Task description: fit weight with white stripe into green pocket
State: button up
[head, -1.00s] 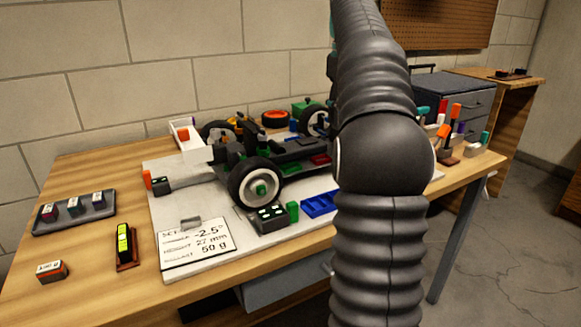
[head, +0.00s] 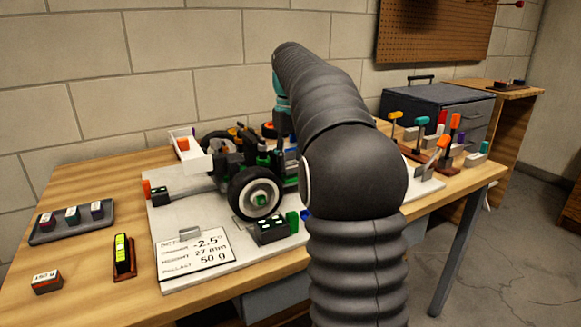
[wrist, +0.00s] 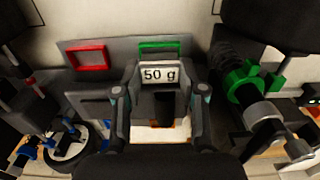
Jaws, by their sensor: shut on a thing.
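My gripper (wrist: 160,92) is shut on a weight (wrist: 158,74) with a white face marked "50 g". A finger stands at each side of the weight. The green pocket (wrist: 158,44) is a green-rimmed frame on the grey car chassis, just beyond the weight in the wrist view. Part of its near side is hidden behind the weight. I cannot tell whether the weight touches the chassis, nor clearly see a white stripe. In the head view my arm hides the gripper, the weight and both pockets.
A red-rimmed pocket (wrist: 87,60) lies left of the green one. A dark coil-over with a green collar (wrist: 250,78) stands close on the right. In the head view, a wheel (head: 256,194), a grey tray of labelled weights (head: 74,221) and a setup card (head: 195,257) show.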

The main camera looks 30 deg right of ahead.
aim_at(291, 162)
jog(key=shift+f, duration=0.8)
jog(key=shift+f, duration=0.1)
jog(key=o, duration=1.1)
jog(key=shift+o, duration=0.2)
notch_tip(291, 162, up, 12)
jog(key=p, duration=0.1)
jog(key=shift+a, duration=0.1)
